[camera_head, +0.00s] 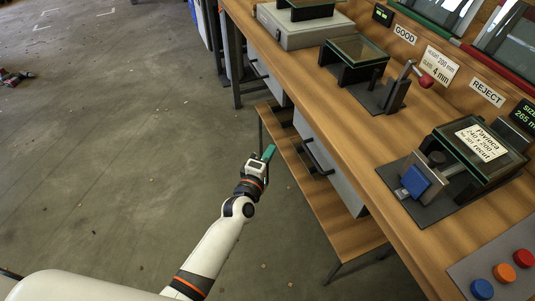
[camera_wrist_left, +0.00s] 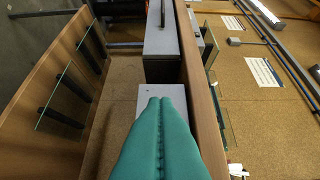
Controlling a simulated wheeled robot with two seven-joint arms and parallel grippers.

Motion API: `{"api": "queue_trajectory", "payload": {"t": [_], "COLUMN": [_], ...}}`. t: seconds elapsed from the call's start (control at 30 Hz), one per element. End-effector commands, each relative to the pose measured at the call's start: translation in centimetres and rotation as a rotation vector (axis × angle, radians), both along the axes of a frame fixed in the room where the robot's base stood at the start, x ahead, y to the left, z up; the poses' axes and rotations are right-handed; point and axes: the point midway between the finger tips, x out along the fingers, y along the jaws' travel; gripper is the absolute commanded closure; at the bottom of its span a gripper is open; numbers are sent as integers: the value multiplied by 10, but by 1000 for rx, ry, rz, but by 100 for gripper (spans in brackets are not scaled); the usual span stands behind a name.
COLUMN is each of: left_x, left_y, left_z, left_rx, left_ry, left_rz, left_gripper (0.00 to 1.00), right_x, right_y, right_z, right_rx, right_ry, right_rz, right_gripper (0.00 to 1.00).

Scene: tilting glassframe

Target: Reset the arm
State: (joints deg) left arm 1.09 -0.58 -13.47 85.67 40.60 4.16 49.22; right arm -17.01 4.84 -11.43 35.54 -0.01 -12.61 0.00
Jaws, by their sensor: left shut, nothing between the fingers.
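My left arm comes in from the bottom left in the head view, with its left gripper (camera_head: 269,153) held over the floor beside the bench. The gripper's green fingers are together and hold nothing. In the left wrist view the green fingers (camera_wrist_left: 160,108) lie side by side, pointing towards the bench front and its grey drawer units. The gripper looks apart from the bench and the lower shelf. My right gripper is not in view.
The wooden workbench (camera_head: 300,70) runs down the right, with a lower shelf (camera_head: 335,215) jutting out below. On it stand a glass frame with a red-knobbed lever (camera_head: 425,81), a blue-handled clamp fixture (camera_head: 416,182) and several coloured buttons (camera_head: 503,272). The concrete floor (camera_head: 110,140) at left is mostly clear.

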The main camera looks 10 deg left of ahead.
Motion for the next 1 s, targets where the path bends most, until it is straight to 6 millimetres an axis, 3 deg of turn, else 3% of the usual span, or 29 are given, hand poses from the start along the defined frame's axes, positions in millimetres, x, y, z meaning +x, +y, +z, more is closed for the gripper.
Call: {"api": "queue_trajectory", "payload": {"t": [0.33, 0.43, 0.53, 0.7, 0.77, 0.9, 1.0], "left_x": [-10, -20, -44, -115, -146, -230, -295], "left_y": [2, 4, 7, 23, 30, 51, 68], "left_z": [-8, -39, -95, -203, -237, -304, -340], "left_rx": [24, 119, 291, 642, 756, 998, 1149], "left_ry": [16, 74, 180, 387, 455, 603, 694], "left_rz": [-3, -17, -56, -196, -262, -448, -604], "left_gripper": [100, 100, 100, 100, 100, 100, 100], "right_x": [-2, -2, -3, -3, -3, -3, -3], "right_y": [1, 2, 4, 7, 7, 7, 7], "right_z": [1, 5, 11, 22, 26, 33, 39], "right_rx": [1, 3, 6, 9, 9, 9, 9], "right_ry": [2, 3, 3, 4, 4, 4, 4], "right_rz": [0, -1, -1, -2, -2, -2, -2], "right_gripper": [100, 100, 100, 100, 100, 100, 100]}}
